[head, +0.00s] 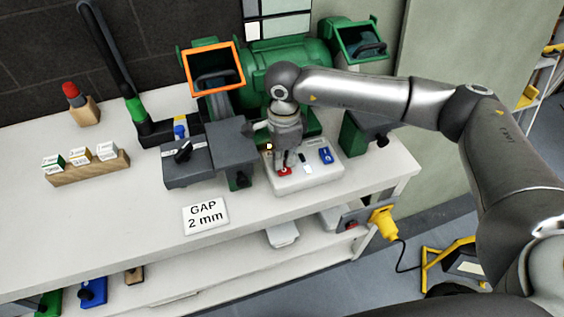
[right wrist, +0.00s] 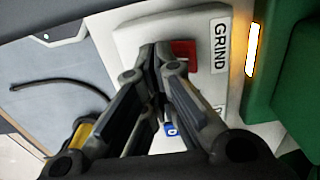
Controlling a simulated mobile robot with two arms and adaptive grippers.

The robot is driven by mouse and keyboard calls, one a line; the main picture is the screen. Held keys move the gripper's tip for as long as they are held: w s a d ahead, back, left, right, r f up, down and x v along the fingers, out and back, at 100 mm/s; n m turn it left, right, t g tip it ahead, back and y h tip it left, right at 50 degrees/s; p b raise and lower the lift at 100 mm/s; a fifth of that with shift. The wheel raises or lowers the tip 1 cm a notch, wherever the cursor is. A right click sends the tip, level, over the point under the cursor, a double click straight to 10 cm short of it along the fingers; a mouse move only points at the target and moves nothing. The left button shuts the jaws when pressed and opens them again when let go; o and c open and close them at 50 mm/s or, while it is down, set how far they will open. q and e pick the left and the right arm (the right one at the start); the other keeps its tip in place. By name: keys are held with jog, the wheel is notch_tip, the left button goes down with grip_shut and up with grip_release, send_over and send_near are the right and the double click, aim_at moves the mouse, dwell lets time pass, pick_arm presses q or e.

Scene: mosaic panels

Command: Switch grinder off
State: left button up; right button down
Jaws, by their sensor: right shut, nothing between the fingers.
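The green bench grinder (head: 285,68) stands at the back of the bench, with an orange-framed shield on its left side. In front of it is a white switch panel (head: 312,177) with a red button (head: 285,171) and a blue switch (head: 326,155). My right gripper (head: 284,166) points down at the red button, shut and empty. In the right wrist view its fingertips (right wrist: 155,52) partly cover the red button (right wrist: 186,54), beside a GRIND label (right wrist: 219,45). I cannot tell whether they touch it. A small lamp (right wrist: 252,50) glows orange. My left gripper is not in view.
A grey block with a black knob (head: 186,162) stands left of the panel. A GAP 2 mm card (head: 206,214) lies near the front edge. A wooden holder (head: 88,167) with small boxes sits farther left. A yellow plug (head: 383,221) is below the right end.

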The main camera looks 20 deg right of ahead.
aim_at(284, 170)
jog(key=shift+r+p, duration=1.1)
jog(key=shift+r, duration=1.75)
jog(key=shift+s+f, duration=0.1)
